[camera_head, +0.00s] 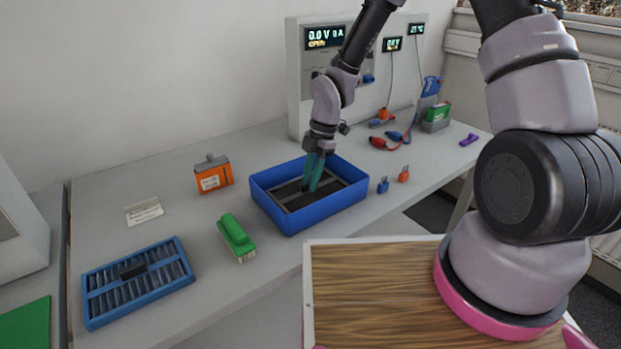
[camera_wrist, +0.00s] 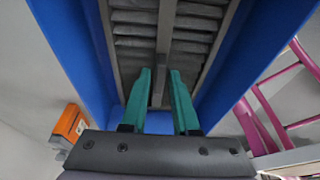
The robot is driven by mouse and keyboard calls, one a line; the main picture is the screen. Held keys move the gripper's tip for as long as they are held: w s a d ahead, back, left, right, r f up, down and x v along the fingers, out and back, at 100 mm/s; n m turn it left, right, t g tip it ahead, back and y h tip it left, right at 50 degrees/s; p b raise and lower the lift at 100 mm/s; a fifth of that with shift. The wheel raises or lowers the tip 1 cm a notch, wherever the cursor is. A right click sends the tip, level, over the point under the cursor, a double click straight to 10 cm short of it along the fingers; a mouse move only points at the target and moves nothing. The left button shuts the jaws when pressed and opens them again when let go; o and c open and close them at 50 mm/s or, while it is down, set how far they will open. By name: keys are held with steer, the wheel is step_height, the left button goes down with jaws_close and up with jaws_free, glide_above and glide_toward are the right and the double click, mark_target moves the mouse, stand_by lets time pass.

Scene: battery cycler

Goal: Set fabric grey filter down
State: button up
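The grey fabric filter (camera_head: 290,202) lies inside the blue bin (camera_head: 322,213), with pleated dark grey fabric in a lighter frame. In the wrist view its fabric (camera_wrist: 135,45) fills the top middle, with a grey centre bar (camera_wrist: 163,55). My gripper (camera_head: 311,185) reaches down into the bin over the filter. In the wrist view the teal fingers (camera_wrist: 160,75) stand apart, one on each side of the centre bar. A gap shows on the right of the bar; whether the left finger touches it is unclear. The fingers hide part of the filter in the head view.
A blue slatted tray (camera_head: 105,315) with a small black block, a green brush (camera_head: 235,236) and an orange box (camera_head: 213,178) stand left of the bin. Small blue (camera_head: 383,185) and orange (camera_head: 404,174) pieces lie at its right. The cycler (camera_head: 300,75) stands behind.

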mark_target(320, 185)
steer(key=shift+o, duration=0.2)
steer(key=shift+r, duration=0.1)
steer(key=w+d+r+m+t+h, duration=0.1)
steer(key=d+r+m, duration=0.25)
steer(key=r, duration=0.55)
steer(key=w+d+r+m+t, duration=0.1)
steer(key=d+r+m, duration=0.3)
steer(key=r, duration=0.6)
steer(key=s+d+r+m+t, duration=0.3)
steer(key=s+d+r+m, duration=0.4)
steer(key=r+m, duration=0.2)
steer(key=s+d+r+m+t, duration=0.4)
steer(key=s+d+r+m, duration=0.3)
steer(key=r+m, duration=0.3)
steer(key=shift+s+d+r+m, duration=0.25)
steer(key=shift+d+m, duration=0.25)
steer(key=shift+m, duration=0.75)
steer(key=shift+y, duration=0.3)
